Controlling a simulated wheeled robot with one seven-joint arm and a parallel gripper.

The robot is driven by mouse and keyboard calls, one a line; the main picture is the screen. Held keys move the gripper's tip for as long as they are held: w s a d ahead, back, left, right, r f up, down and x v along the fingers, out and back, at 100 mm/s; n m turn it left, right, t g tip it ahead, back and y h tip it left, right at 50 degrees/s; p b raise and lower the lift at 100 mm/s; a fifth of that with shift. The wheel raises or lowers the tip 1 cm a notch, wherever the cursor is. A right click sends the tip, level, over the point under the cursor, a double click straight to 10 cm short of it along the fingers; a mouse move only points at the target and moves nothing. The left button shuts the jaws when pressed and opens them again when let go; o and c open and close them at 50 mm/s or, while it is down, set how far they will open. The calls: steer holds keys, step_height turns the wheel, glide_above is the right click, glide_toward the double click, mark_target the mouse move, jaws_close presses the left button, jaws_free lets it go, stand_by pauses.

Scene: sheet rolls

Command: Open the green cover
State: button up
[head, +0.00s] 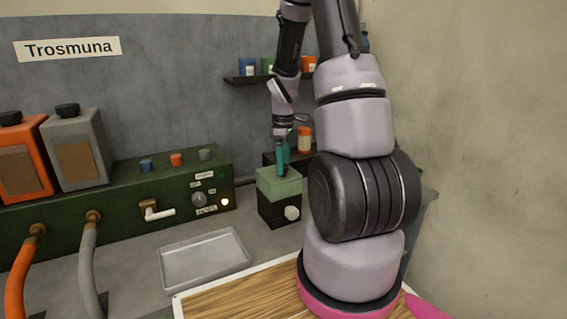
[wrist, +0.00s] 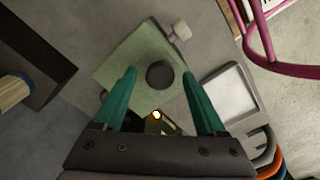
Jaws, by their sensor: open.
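The green cover (head: 276,184) lies flat on top of a small black box (head: 276,211) with a pale round knob (head: 292,213) on its front. In the wrist view the green cover (wrist: 127,60) is a pale green square with a round black knob (wrist: 160,74) on it. My gripper (head: 282,168) points down over the cover. Its teal fingers are open, and in the wrist view my gripper (wrist: 160,75) has a fingertip on each side of the black knob, with gaps showing. Whether the fingertips touch the cover I cannot tell. The head view hides the black knob.
A grey tray (head: 204,260) lies left of the box. A dark green control panel (head: 120,187) with knobs, a lever and a lit lamp stands behind it. A shelf (head: 245,80) with jars hangs on the back wall. A wooden board (head: 240,293) lies in front.

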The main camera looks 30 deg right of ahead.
jaws_close()
stand_by(1.4)
